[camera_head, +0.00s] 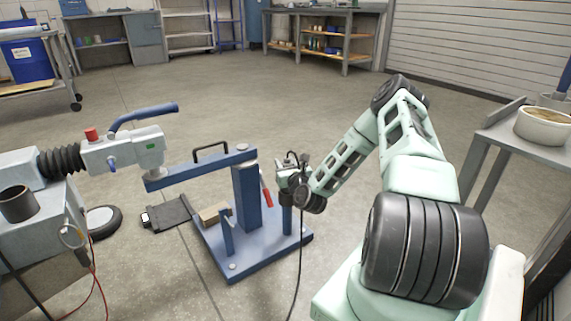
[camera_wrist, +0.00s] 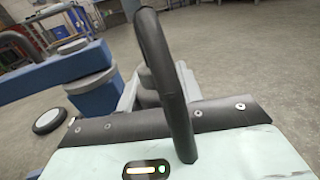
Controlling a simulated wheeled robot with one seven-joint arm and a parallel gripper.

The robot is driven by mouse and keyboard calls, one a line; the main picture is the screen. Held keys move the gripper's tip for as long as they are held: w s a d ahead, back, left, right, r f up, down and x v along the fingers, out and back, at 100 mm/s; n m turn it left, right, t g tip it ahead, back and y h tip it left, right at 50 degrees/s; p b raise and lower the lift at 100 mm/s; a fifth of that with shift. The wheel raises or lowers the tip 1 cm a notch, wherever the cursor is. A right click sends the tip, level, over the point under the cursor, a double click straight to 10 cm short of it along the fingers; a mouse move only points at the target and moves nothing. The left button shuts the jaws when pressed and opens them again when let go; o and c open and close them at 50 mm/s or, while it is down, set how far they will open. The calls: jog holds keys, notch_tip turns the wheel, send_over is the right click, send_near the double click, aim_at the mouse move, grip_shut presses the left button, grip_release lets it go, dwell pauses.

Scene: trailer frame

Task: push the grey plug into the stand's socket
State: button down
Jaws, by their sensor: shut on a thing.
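The blue stand (camera_head: 250,200) stands on the floor in the head view, with a tall post and a short post (camera_head: 287,216) at its right side. My gripper (camera_head: 286,178) is at the top of that short post, shut on the grey plug, which is small and mostly hidden by the fingers. A black cable (camera_head: 301,240) hangs from my gripper to the floor. In the wrist view the cable (camera_wrist: 166,80) arches up in front of the grey fingers and hides what they grip. I cannot see the socket opening, nor tell whether the plug touches it.
A red-handled lever (camera_head: 266,190) hangs beside the tall post, close left of my gripper. A trailer coupling (camera_head: 122,151) with a blue handle is at the left. A bench with a bowl (camera_head: 543,125) stands at the right. The floor behind the stand is clear.

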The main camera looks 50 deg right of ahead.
jog(key=shift+f+b, duration=0.35)
jog(key=shift+f, duration=0.25)
jog(key=shift+f+b, duration=0.65)
jog(key=shift+f, duration=0.45)
jog(key=shift+f, duration=0.35)
jog(key=c, duration=0.9)
grip_release()
jog(key=shift+o, duration=0.2)
jog(key=shift+s, duration=0.15)
jog(key=p+v, duration=0.6)
jog(key=v, duration=1.1)
jog(key=shift+p, duration=0.3)
